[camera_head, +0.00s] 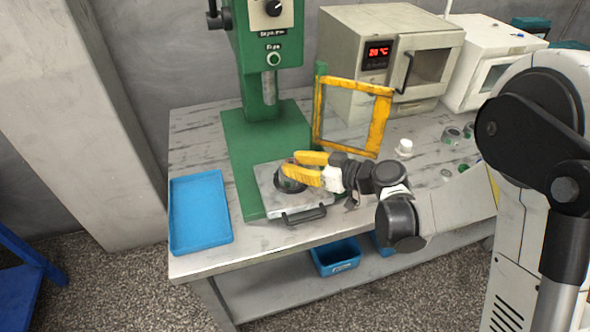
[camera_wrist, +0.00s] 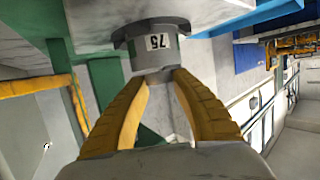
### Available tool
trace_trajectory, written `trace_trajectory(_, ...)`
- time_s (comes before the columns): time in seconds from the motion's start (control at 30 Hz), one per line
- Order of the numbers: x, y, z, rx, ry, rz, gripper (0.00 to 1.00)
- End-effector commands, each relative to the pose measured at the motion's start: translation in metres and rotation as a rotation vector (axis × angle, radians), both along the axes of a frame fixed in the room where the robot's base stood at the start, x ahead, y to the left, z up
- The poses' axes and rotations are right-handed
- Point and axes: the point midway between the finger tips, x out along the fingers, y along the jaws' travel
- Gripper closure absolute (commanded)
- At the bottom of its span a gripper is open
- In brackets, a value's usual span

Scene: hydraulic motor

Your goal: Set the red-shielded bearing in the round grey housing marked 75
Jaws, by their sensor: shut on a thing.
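The round grey housing (camera_head: 287,184) stands flange-down on the pale plate of the green press. Its white 75 label shows on the housing wall in the wrist view (camera_wrist: 157,48). My gripper (camera_head: 298,167) has its yellow fingers reaching in from the right, their tips at the housing's mouth. The fingertips (camera_wrist: 159,78) are shut on a small ring-like part, the bearing, of which only a thin grey edge shows in the wrist view. A faint reddish patch shows at the tips in the head view. How deep the bearing sits in the housing is hidden.
The green press column (camera_head: 262,95) rises behind the housing, and a yellow-framed guard (camera_head: 378,122) stands open to the right. A blue tray (camera_head: 200,212) lies at the left. A white part (camera_head: 404,148) and several small green-and-grey parts lie at the right. An oven (camera_head: 350,55) stands behind.

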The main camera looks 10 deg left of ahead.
Motion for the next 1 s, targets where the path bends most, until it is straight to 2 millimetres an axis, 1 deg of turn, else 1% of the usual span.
trace_trajectory(0.03, 0.0002, -0.0001, -0.0077, 0.000, 0.000, 0.000, 1.00)
trace_trajectory(0.27, 0.0000, -0.0002, -0.0055, 0.000, 0.000, 0.000, 1.00)
trace_trajectory(0.47, 0.0000, -0.0002, -0.0124, 0.000, 0.000, 0.000, 1.00)
trace_trajectory(0.5, 0.0000, -0.0003, -0.0123, -0.001, 0.000, 0.000, 0.63)
trace_trajectory(0.53, -0.0001, -0.0004, -0.0120, -0.001, -0.001, 0.000, 0.54)
trace_trajectory(0.57, -0.0003, -0.0004, -0.0120, -0.002, 0.000, 0.000, 0.51)
trace_trajectory(1.0, 0.0003, -0.0011, -0.0118, -0.005, 0.000, 0.000, 0.51)
